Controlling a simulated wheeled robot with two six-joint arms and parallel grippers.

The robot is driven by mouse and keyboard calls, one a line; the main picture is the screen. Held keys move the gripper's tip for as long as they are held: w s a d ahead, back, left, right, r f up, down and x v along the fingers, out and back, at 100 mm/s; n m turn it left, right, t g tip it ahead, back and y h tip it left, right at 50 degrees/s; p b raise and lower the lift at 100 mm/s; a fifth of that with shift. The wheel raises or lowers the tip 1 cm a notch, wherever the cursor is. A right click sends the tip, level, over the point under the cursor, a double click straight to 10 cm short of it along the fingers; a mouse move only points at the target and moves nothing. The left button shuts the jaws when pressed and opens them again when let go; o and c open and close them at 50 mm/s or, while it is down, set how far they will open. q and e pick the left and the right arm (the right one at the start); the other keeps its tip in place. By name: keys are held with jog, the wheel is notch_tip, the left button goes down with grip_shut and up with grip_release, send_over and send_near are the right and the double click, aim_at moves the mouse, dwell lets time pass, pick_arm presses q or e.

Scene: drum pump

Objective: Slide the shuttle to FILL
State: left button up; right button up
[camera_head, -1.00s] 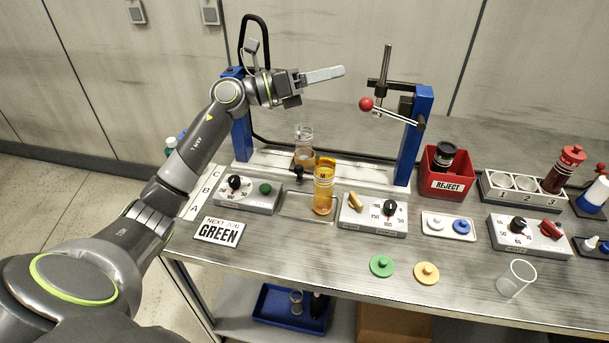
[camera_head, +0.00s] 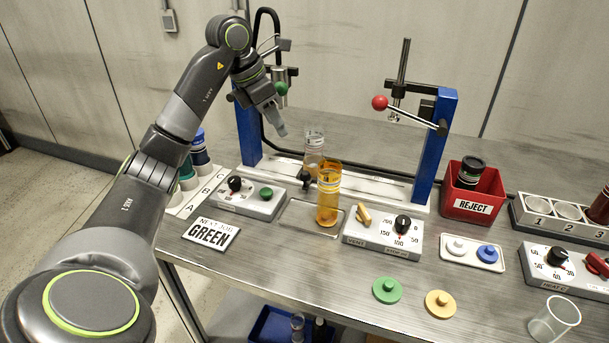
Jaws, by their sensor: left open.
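A clear glass vessel with amber liquid (camera_head: 314,148) stands upright at the white rail (camera_head: 370,187) between two blue posts; it appears to ride on the shuttle. A small black knob (camera_head: 307,182) sits at its front. An amber cylinder (camera_head: 328,195) stands in front and hides part of the shuttle. I cannot read a FILL mark. My left gripper (camera_head: 279,122) is open and empty, pointing down, up and to the left of the vessel, apart from it. One finger shows clearly; the other is mostly hidden. My right gripper is not in view.
The left post (camera_head: 249,135) carries a green-knobbed lever (camera_head: 281,88) close to my left gripper. The right post (camera_head: 435,145) has a red-ball lever (camera_head: 380,103). Control boxes, a red REJECT bin (camera_head: 473,207) and lids stand in front and right.

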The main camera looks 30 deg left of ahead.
aim_at(303, 173)
pick_arm(q)
jog(key=x, duration=1.7)
jog(key=shift+d, duration=0.1)
jog(key=shift+r, duration=0.1)
grip_shut()
